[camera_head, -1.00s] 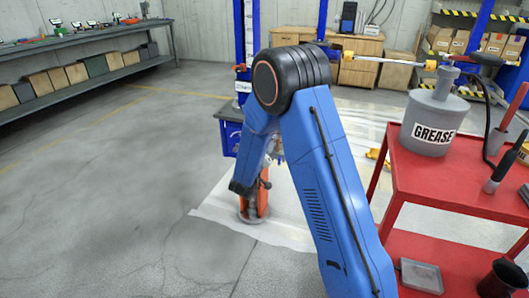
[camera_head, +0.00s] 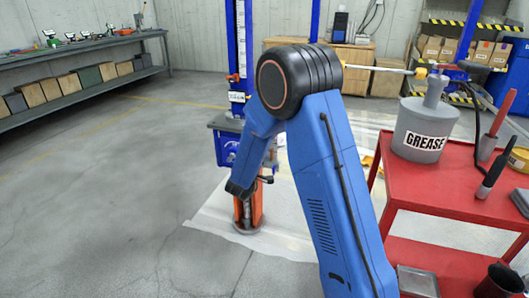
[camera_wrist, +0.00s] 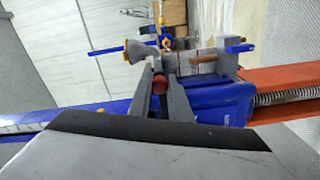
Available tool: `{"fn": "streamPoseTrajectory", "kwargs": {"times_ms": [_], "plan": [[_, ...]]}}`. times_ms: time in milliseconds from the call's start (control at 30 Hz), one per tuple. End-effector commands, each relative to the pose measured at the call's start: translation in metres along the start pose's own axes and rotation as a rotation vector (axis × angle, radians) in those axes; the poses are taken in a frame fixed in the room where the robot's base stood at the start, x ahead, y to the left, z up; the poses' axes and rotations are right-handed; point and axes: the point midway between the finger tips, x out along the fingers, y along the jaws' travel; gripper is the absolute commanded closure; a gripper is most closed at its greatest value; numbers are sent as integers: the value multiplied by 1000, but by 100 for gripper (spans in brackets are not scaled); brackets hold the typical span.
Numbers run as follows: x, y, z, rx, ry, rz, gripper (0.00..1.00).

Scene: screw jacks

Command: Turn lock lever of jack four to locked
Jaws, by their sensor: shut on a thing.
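In the wrist view, my gripper (camera_wrist: 160,92) has its two grey fingers closed around a small red knob (camera_wrist: 159,83), which looks like the end of a lock lever. The lever's shaft is mostly hidden by the fingers. A blue jack housing (camera_wrist: 215,103) lies just right of the fingers, with an orange frame (camera_wrist: 280,80) and a bare screw (camera_wrist: 285,96) beyond it. In the head view, an orange jack (camera_head: 250,210) stands on a round base on the white mat. My arm hides part of it and my fingertips. No jack number is readable.
A red cart (camera_head: 445,190) with a grease can (camera_head: 424,130) stands close on the right. A tall blue post (camera_head: 240,60) rises behind the jack. A workbench (camera_head: 75,52) runs along the left wall. The floor (camera_head: 100,200) left of the white mat (camera_head: 210,220) is clear.

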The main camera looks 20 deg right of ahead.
Motion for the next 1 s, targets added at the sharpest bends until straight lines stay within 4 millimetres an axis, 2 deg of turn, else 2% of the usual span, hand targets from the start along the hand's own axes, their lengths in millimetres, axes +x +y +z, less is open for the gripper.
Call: {"fn": "streamPoseTrajectory", "kwargs": {"times_ms": [367, 400, 433, 767, 867, 1000], "plan": [[0, 4, -3, 2, 4, 6, 100], [0, 4, -3, 2, 4, 6, 73], [0, 4, -3, 2, 4, 6, 66], [-1, 2, -2, 0, 3, 2, 65], [-8, 1, -2, -1, 4, 1, 65], [-28, 1, -2, 0, 5, 1, 65]]}}
